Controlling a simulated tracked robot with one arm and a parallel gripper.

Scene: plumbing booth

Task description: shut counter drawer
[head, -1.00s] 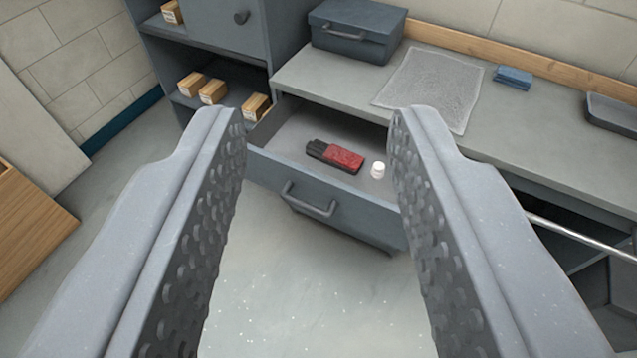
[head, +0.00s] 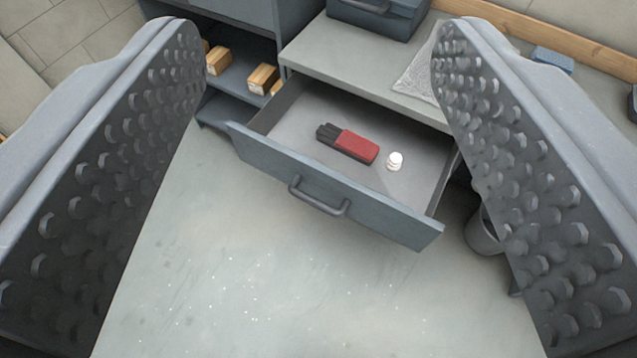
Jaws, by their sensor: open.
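The counter drawer (head: 330,190) is pulled well out from under the grey counter (head: 345,66). Its front carries a dark bar handle (head: 319,199). Inside lie a red and black tool or pouch (head: 348,144) and a small white cylindrical item (head: 394,161). My gripper (head: 318,40) is open and empty. Its two studded jaws frame the drawer left and right in the picture, and neither visibly touches it.
Left of the drawer, a shelf unit (head: 228,88) holds several wooden blocks (head: 263,78). A grey bucket (head: 484,232) stands below right. The floor before the drawer is clear.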

